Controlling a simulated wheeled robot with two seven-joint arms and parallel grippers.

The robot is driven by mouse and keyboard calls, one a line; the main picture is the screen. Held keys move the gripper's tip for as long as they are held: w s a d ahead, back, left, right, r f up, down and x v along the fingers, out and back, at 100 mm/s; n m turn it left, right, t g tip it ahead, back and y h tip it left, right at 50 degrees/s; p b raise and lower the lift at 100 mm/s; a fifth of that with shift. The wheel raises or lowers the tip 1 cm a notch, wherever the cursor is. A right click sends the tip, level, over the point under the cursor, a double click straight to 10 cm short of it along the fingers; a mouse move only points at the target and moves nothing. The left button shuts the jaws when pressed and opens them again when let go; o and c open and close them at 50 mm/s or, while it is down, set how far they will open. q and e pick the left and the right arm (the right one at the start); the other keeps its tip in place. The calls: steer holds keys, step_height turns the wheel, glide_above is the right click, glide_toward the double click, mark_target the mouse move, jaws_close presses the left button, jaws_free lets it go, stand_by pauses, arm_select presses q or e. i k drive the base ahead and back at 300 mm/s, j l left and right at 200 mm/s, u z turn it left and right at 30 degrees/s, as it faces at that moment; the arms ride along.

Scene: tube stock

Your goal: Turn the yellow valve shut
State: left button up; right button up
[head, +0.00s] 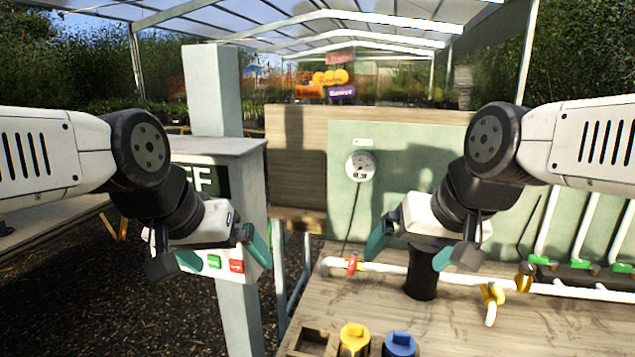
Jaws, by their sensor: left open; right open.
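The yellow valve (493,294) sits on the white pipe (460,281) at the right of the wooden bench, with a short white outlet pointing down below it. Which way its handle is turned is too small to tell. My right gripper (411,248) is open and empty, above the pipe and to the left of the yellow valve, apart from it. A black cylinder (422,283) shows below and between its fingers. My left gripper (223,254) is open and empty in front of the grey control box, far left of the valve.
A red valve (352,263) sits at the pipe's left end. A brass-coloured fitting (524,277) and green fittings (543,261) are at right. A gauge (361,167) hangs on the green panel. A yellow-topped pot (355,338), a blue-topped pot (400,344) and a wooden box (302,351) stand in front.

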mark_target(497, 291)
steer(key=k+l+z, duration=0.1)
steer(key=l+z, duration=0.25)
steer(key=z, duration=0.15)
steer(key=l+z, duration=0.3)
steer(key=z, duration=0.2)
steer(key=l+u, duration=0.1)
steer(key=u, duration=0.15)
steer(key=i+l+u, duration=0.25)
steer(key=k+j, duration=0.1)
